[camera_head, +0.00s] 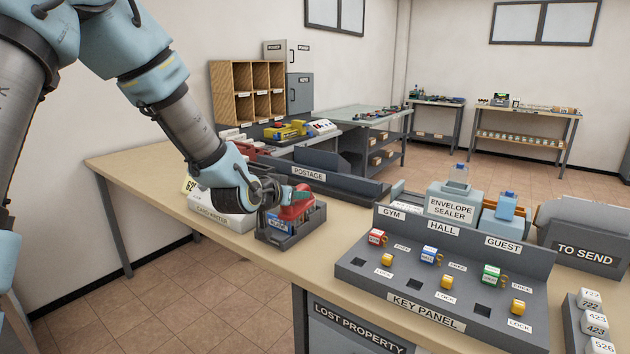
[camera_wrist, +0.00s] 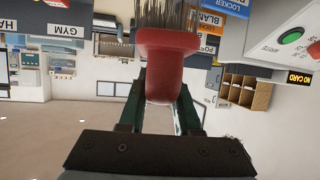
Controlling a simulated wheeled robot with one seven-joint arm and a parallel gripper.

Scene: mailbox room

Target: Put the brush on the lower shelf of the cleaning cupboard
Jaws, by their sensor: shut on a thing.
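The brush has a red body and handle (camera_wrist: 165,60) with dark bristles, and fills the top middle of the wrist view. Its red part also shows in the head view (camera_head: 297,205). My gripper (camera_wrist: 162,102) is shut on the brush, one finger on each side of the red handle. In the head view my gripper (camera_head: 284,194) is at the grey tray of cards (camera_head: 290,238) on the long table. I cannot tell whether the brush touches the tray. No cupboard marked for cleaning can be made out.
A white card writer (camera_head: 224,214) stands just left of the tray. The grey key panel (camera_head: 440,270) and envelope sealer (camera_head: 452,205) are to the right. Wooden pigeonholes (camera_head: 248,90) and small grey cabinets (camera_head: 298,92) stand behind. Open floor (camera_head: 440,165) lies beyond the table.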

